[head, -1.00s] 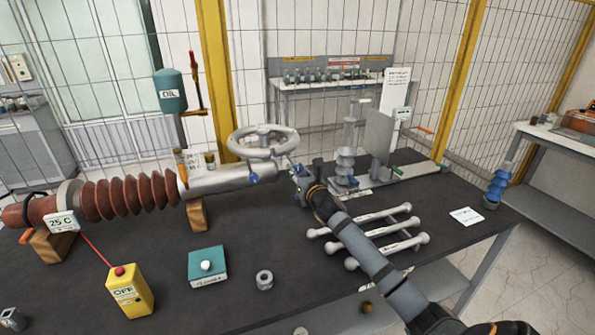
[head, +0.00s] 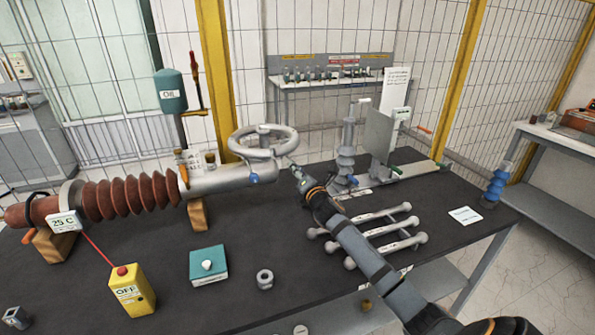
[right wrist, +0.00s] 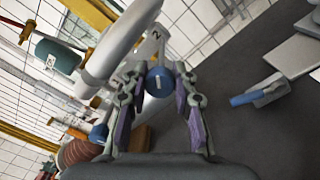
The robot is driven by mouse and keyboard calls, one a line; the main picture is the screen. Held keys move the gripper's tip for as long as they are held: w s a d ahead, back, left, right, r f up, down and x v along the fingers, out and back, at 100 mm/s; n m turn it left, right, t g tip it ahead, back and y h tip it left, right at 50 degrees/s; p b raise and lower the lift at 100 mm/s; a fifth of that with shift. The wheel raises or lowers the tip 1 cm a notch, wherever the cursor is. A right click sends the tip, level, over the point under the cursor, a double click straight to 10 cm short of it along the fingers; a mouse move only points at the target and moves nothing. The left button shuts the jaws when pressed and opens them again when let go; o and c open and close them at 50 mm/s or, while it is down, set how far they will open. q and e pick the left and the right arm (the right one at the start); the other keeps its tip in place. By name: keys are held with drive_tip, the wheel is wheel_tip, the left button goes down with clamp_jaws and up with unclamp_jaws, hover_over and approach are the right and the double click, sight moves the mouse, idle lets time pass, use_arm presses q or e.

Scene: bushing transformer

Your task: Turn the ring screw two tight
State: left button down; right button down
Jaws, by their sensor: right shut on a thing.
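The grey cylinder (head: 230,180) lies on the bench at the end of the ribbed brown bushing (head: 125,198). Its blue screw heads are small in the head view, where one blue head (head: 254,178) shows on its lower side. In the right wrist view a round blue screw head (right wrist: 159,81) with a white mark sits between my fingers, close to a "2" printed on the grey part. A second blue head (right wrist: 99,133) is lower left, outside the jaws. My right gripper (head: 292,168) is shut on the nearer blue head at the cylinder's right end. My left gripper is not in view.
A grey handwheel ring (head: 262,143) stands just above the cylinder. Several grey rods (head: 375,233) lie under my right arm. A teal box (head: 208,266), a yellow OFF box (head: 131,290) and a nut (head: 264,279) are nearer the front.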

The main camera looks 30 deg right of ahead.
drive_tip(key=m, duration=0.3)
drive_tip(key=m+b, duration=0.1)
drive_tip(key=m, duration=0.2)
drive_tip(key=shift+m, duration=0.4)
drive_tip(key=m+b, duration=0.2)
drive_tip(key=m, duration=0.4)
drive_tip(key=shift+m+h+b, duration=0.3)
drive_tip(key=m+b, duration=0.2)
drive_tip(key=m, duration=0.4)
drive_tip(key=shift+f+m, duration=0.1)
drive_tip(key=shift+m, duration=0.2)
drive_tip(key=m+b, duration=0.2)
drive_tip(key=m, duration=0.4)
drive_tip(key=shift+h+b, duration=0.3)
drive_tip(key=shift+b, duration=0.05)
drive_tip(key=shift+m, duration=0.4)
drive_tip(key=c, duration=1.1)
unclamp_jaws()
drive_tip(key=shift+o, duration=0.2)
